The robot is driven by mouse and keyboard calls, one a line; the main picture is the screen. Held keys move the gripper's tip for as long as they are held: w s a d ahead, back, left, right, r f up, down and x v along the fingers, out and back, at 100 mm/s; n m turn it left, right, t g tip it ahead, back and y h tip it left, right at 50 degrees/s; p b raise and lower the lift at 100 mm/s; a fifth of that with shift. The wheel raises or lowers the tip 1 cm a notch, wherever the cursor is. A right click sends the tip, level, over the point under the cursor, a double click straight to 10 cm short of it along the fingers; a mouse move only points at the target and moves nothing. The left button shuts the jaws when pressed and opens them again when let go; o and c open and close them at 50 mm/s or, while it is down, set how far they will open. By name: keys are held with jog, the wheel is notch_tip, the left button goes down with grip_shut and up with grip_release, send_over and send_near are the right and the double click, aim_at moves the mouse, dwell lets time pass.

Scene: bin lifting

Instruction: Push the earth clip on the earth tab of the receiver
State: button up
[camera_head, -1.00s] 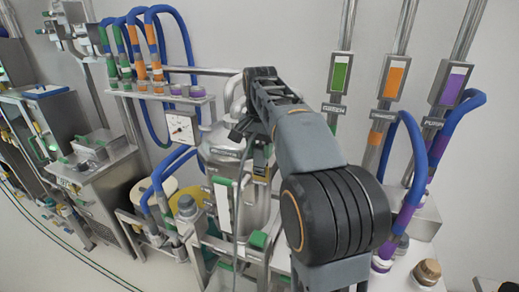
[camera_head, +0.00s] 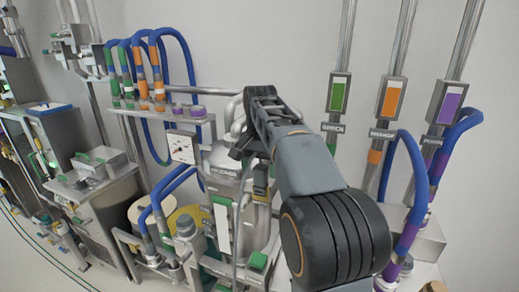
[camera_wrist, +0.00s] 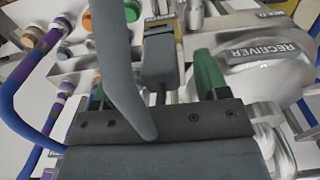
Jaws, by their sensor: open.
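The receiver is a silver vessel (camera_head: 222,160) behind my arm; its labelled end (camera_wrist: 268,75) shows at the right of the wrist view. My gripper (camera_wrist: 152,85) is open, with two green-tipped fingers apart. Between them is a grey block (camera_wrist: 158,62), apparently the earth clip, with a yellow part (camera_wrist: 160,24) beyond it. I cannot tell whether the clip is seated on the earth tab, which I cannot make out. A grey cable (camera_wrist: 118,80) crosses in front of the gripper. In the head view the fingers are largely hidden, near a small yellow part (camera_head: 261,180).
Blue hoses (camera_head: 182,60) hang at the back left and another (camera_head: 418,165) at the right. Pipes with green, orange and purple labels (camera_head: 391,97) rise behind my arm. A cabinet (camera_head: 105,215) stands at the left.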

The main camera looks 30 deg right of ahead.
notch_tip(320, 180, up, 13)
jog(key=p, duration=0.4)
jog(key=s+a+f+n+t+b, duration=0.1)
jog(key=s+a+f+n, duration=0.2)
jog(key=f, duration=0.6)
jog(key=s+a+f+n+t+b, duration=0.1)
jog(key=s+a+f+n+t, duration=0.1)
jog(key=s+f, duration=0.5)
jog(key=s+a+f+n+t+b, duration=0.1)
jog(key=s+a+f+n, duration=0.3)
jog(key=f, duration=0.7)
jog(key=shift+s+t+b, duration=0.4)
jog(key=shift+s+b, duration=0.2)
jog(key=shift+s, duration=0.4)
jog(key=shift+f, duration=0.1)
jog(key=shift+c, duration=0.4)
